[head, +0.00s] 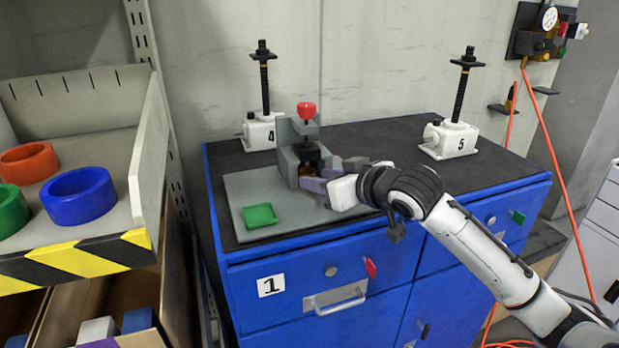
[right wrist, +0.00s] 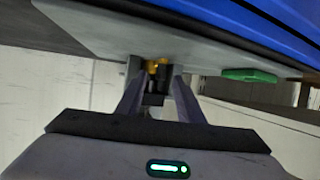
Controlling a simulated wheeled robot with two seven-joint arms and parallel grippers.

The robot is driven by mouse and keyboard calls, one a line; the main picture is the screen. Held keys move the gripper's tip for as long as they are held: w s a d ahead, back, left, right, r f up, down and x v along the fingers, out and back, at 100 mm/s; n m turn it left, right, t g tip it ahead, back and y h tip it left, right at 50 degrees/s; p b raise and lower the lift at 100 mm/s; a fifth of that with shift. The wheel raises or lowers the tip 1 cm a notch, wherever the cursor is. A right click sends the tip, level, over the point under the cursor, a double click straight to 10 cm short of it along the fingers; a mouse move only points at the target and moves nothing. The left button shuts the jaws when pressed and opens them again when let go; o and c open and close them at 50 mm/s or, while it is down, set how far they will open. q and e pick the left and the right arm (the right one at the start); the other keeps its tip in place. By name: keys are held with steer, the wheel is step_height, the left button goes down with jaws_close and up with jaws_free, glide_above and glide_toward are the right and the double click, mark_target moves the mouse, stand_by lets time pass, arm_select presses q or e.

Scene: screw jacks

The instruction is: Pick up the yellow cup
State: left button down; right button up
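A small yellow thing, probably the yellow cup (right wrist: 156,66), shows in the right wrist view, partly hidden by dark parts around it. In the head view a dim brownish-yellow patch shows low inside the grey press with a red knob (head: 307,110). My right gripper (head: 317,176) reaches in from the right at the press's front right side. In the right wrist view its two fingers (right wrist: 157,80) stand apart, with the yellow thing seen in the gap beyond them. I cannot tell whether they touch it. My left gripper is not in view.
The press stands on a grey plate (head: 238,190) with a green tray (head: 259,216), on a blue cabinet (head: 300,255). Screw jacks 4 (head: 260,132) and 5 (head: 450,138) stand behind. A shelf with coloured rings (head: 78,195) is at left.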

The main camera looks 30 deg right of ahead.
steer(key=shift+w+f, duration=0.1)
steer(key=shift+w, duration=0.15)
jaws_close()
